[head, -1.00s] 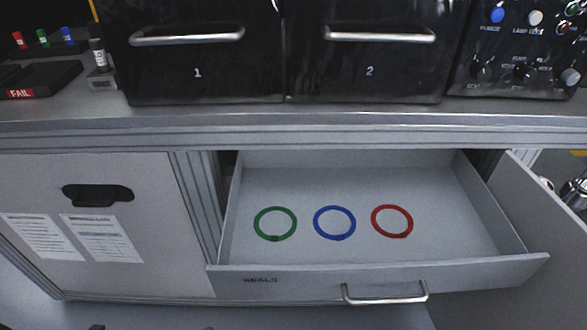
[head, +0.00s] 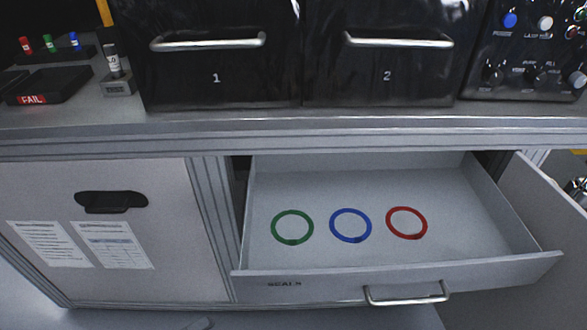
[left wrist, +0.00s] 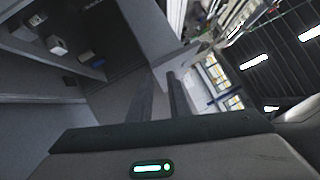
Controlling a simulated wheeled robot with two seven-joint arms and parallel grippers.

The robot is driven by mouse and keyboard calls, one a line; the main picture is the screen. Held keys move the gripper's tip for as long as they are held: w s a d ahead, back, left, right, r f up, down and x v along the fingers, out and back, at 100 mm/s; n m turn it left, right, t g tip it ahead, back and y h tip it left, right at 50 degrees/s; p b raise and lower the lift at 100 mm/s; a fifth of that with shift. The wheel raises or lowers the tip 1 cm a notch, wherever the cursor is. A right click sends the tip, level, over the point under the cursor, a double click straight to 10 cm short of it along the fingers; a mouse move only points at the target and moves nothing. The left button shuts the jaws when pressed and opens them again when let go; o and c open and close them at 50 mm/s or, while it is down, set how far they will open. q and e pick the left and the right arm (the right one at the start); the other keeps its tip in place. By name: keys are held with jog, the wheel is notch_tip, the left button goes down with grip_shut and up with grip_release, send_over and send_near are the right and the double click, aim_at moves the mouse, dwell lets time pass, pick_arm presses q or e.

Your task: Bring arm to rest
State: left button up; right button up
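My left gripper (left wrist: 161,82) shows in the left wrist view with its two dark fingers apart and nothing between them. In the head view, only a small grey shape at the bottom edge may be part of it. My right gripper is in neither view. The open drawer (head: 400,262) marked SEALS holds a green ring (head: 292,227), a blue ring (head: 350,225) and a red ring (head: 407,223), lying flat in a row. No gripper is near the rings.
The drawer juts out under the bench (head: 330,133), with an open door (head: 530,230) at its right. Black units 1 (head: 215,78) and 2 (head: 385,78) and a control panel (head: 530,50) stand on top. A FAIL tray (head: 48,85) is at left. A closed cabinet door (head: 100,200) is below.

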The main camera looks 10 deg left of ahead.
pick_arm(q)
jog(key=w+a+f+n+y+p, duration=0.2)
jog(key=w+f+n+y, duration=0.3)
jog(key=f+n, duration=0.45)
jog(key=w+a+f+n+y+p, duration=0.1)
jog(key=w+f+n+y, duration=0.2)
jog(key=f+n+y, duration=0.55)
jog(key=s+d+f+n+g, duration=0.3)
jog(key=f, duration=0.4)
jog(key=s+d+f+n+g+p, duration=0.1)
jog(key=s+d+f+n+g, duration=0.2)
jog(key=f, duration=0.5)
jog(key=s+d+f+n+g+p, duration=0.1)
jog(key=s+d+f+n+g, duration=0.2)
jog(key=f, duration=0.4)
jog(key=shift+s+d+f+n+g+h, duration=0.15)
jog(key=shift+s+d+n+g+h, duration=0.2)
jog(key=shift+s+d, duration=0.2)
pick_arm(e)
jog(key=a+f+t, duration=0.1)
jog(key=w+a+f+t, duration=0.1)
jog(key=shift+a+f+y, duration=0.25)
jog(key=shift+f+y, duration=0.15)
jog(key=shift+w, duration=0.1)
